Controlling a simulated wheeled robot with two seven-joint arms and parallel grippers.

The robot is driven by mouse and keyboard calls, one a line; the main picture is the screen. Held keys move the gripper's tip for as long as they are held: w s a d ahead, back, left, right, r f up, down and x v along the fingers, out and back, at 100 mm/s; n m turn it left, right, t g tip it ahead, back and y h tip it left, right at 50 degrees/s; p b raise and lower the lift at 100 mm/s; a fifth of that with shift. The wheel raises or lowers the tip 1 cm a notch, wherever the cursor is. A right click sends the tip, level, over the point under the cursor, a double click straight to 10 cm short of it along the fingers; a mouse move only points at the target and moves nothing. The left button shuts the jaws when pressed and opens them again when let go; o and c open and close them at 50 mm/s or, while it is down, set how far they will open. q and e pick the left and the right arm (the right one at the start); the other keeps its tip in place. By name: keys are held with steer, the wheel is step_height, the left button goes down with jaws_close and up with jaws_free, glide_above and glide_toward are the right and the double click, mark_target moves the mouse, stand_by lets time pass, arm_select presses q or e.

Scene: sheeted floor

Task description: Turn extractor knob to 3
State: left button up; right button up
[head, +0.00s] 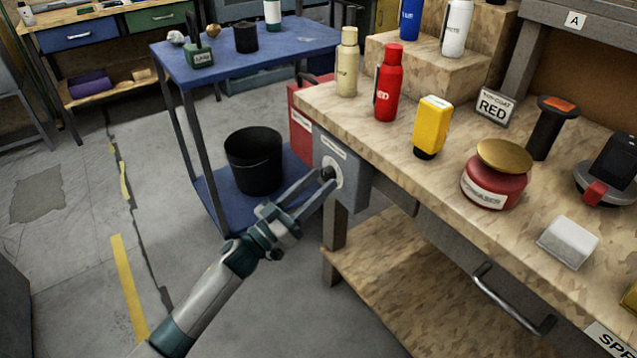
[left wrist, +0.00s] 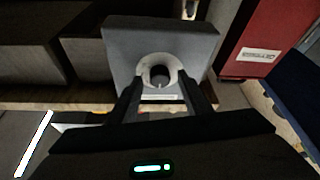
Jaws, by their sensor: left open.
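The extractor box (head: 355,187) is a grey box fixed at the left end of the wooden workbench, with a label on its upper part. Its dark knob (head: 326,173) sits on a pale round dial (head: 338,176). In the left wrist view the knob (left wrist: 160,75) shows as a dark round shape inside the light ring (left wrist: 160,60) on the grey box (left wrist: 117,45). My left gripper (head: 323,183) is open, its fingertips close to the dial, one on each side of the knob in the wrist view. I cannot tell whether they touch it. The dial's numbers are not readable. My right gripper is out of view.
A blue cart (head: 290,45) with a black bin (head: 254,160) on its lower shelf stands behind my left arm. A red box (head: 301,122) is beside the grey box. Bottles, including a red one (head: 388,82), stand on the workbench (head: 400,148).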

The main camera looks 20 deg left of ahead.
arm_select(q)
steer(key=shift+w+d+r, duration=0.15)
steer(key=shift+w+d, duration=0.05)
steer(key=shift+w, duration=0.05)
steer(key=c, duration=1.1)
